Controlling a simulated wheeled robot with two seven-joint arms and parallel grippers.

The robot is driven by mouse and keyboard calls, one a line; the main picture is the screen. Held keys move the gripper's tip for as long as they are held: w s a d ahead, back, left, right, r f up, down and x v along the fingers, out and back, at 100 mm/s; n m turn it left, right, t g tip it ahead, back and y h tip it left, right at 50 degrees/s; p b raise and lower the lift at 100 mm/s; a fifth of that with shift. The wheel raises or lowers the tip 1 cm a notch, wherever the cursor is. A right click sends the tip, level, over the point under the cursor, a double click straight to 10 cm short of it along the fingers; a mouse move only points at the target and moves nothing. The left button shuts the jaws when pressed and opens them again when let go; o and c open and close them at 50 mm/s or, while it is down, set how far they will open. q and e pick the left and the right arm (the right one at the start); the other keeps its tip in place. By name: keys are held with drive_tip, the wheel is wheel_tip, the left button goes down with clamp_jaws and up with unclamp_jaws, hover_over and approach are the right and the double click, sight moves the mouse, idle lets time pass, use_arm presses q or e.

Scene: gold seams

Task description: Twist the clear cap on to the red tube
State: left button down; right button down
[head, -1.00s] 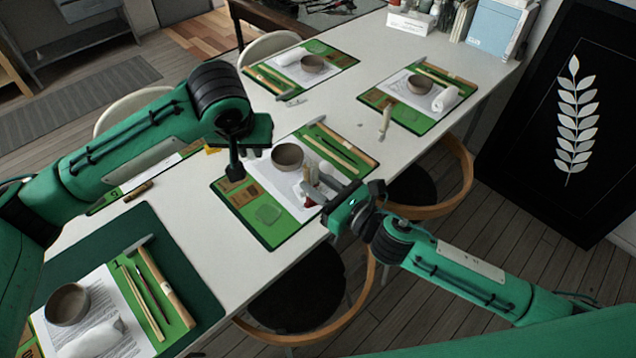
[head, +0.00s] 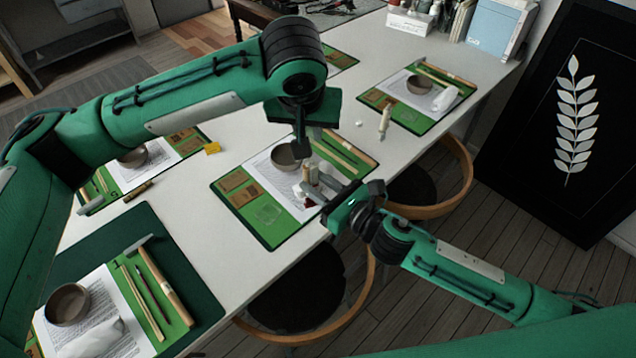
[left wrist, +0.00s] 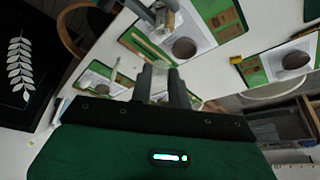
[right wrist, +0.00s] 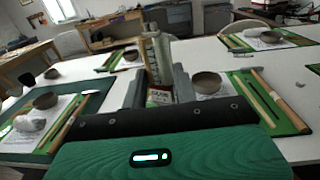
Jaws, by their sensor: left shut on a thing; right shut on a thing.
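My left gripper (head: 301,150) points down beside the bowl on the middle green mat, above the right gripper. In the left wrist view its fingers (left wrist: 163,82) are shut on a small pale, see-through thing (left wrist: 160,66), which looks like the clear cap. In the head view the cap is hidden by the fingers. My right gripper (head: 322,190) is shut on the red tube (head: 310,202), over the mat's right edge.
Other place settings lie around the white table (head: 200,240). A pale-handled tool (head: 384,122) stands further back. Chairs stand along the right edge.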

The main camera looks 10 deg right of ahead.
sight(309, 168)
use_arm(q)
drive_tip(key=shift+f, duration=1.9)
drive_tip(key=shift+f, duration=0.9)
drive_tip(key=shift+f, duration=0.55)
